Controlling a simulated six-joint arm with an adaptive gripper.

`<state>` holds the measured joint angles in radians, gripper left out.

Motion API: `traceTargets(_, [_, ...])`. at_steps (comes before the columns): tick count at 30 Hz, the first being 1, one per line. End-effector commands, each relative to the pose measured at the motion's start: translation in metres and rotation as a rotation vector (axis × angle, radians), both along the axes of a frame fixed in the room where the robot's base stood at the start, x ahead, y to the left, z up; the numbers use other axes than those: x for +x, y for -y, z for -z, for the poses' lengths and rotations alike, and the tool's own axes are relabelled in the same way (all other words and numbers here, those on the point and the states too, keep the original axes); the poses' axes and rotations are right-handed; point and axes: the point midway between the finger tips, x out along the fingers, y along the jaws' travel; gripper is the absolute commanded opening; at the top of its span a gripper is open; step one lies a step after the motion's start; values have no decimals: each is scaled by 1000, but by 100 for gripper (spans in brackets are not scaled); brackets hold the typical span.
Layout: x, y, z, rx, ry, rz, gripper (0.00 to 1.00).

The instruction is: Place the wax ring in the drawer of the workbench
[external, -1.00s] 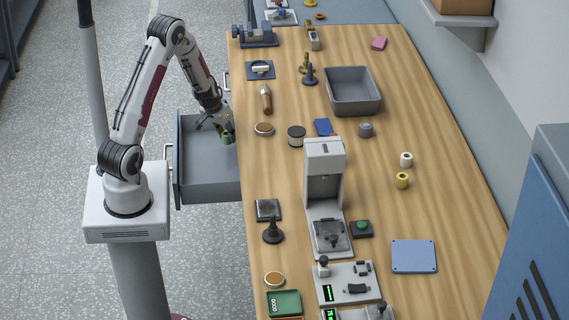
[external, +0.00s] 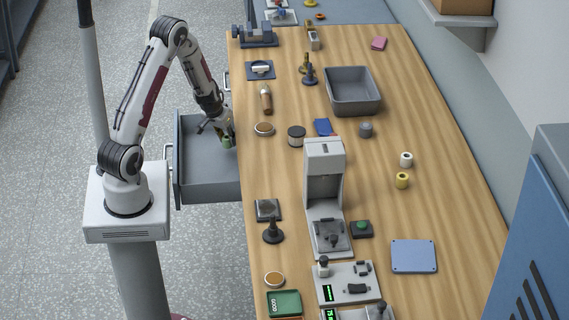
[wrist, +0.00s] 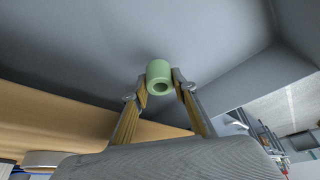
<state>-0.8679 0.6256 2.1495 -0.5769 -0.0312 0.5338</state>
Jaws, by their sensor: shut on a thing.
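The wax ring (wrist: 158,76) is a small pale green hollow cylinder between my fingertips in the wrist view. It also shows in the external view (external: 227,142), partly hidden by the fingers. My gripper (external: 225,134) is shut on it and points down inside the open drawer (external: 206,190). In the wrist view my gripper (wrist: 160,82) has one finger on each side of the ring, with the grey drawer interior behind. I cannot tell whether the ring touches the drawer floor. The drawer is grey and pulled out from the workbench's left side.
The wooden workbench (external: 375,150) edge is just right of my gripper. A round brown-topped tin (external: 264,129) and a dark-lidded jar (external: 296,136) stand near that edge. A grey bin (external: 352,92) is farther back. The visible drawer floor around the ring looks empty.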

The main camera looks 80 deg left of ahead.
Motion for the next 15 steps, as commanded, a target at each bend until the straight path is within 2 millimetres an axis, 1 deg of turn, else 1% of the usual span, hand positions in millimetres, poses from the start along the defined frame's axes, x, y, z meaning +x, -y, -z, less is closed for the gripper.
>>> traceTargets(15, [0,0,12,-1,-1,0,8])
